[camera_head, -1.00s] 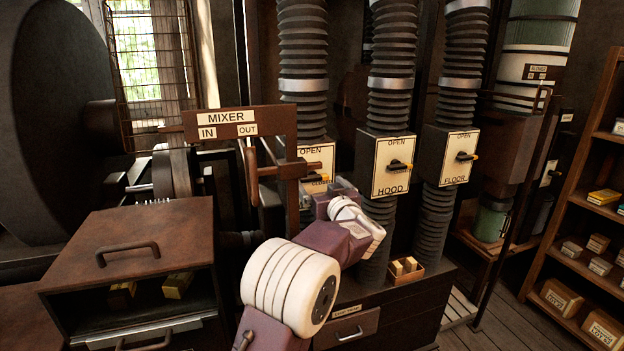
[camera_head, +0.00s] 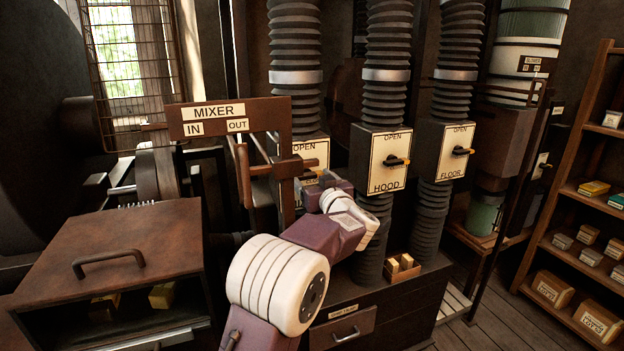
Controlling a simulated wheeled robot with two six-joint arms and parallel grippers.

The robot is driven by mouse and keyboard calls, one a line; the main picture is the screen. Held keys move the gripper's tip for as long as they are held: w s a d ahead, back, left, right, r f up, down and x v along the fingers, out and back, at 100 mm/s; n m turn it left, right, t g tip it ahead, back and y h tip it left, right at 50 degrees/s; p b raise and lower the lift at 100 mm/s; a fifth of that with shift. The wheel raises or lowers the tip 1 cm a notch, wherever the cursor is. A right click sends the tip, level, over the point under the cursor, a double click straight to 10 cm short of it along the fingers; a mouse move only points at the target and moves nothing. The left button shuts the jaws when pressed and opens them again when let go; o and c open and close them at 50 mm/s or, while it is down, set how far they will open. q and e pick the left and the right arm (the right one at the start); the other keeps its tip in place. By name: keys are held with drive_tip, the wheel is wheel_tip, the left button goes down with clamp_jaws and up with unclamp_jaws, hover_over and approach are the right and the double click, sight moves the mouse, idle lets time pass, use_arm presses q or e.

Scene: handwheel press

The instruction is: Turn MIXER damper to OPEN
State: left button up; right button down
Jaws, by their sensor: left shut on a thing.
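The MIXER damper plate (camera_head: 312,150) is the leftmost of the pale damper plates, with OPEN at its top. The MIXER sign's posts and my gripper cover part of it. My left gripper (camera_head: 314,183) is at the lower part of this plate, shut on the damper handle. The handle is mostly hidden behind the gripper, so its exact angle cannot be told. My right gripper is out of view.
The brown MIXER sign (camera_head: 228,120) with IN and OUT labels stands just left of my gripper. The HOOD damper (camera_head: 388,171) and FLOOR damper (camera_head: 455,164) are to the right. A small box of blocks (camera_head: 402,268) sits on the cabinet below.

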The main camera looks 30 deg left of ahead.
use_arm(q)
drive_tip(key=shift+n, duration=0.3)
drive_tip(key=n, duration=0.3)
drive_tip(key=shift+f, duration=0.1)
drive_tip(key=n+b, duration=0.1)
drive_tip(key=n, duration=0.3)
drive_tip(key=shift+s+a+f+n+b, duration=0.1)
drive_tip(key=shift+s+n+b, duration=0.05)
drive_tip(key=shift+n+b, duration=0.2)
drive_tip(key=n+b, duration=0.3)
drive_tip(key=n, duration=0.3)
drive_tip(key=shift+f, duration=0.1)
drive_tip(key=shift+n+b, duration=0.8)
drive_tip(key=shift+n, duration=1.15)
drive_tip(key=o, duration=1.4)
drive_tip(key=shift+a, duration=0.1)
drive_tip(key=shift+c, duration=0.2)
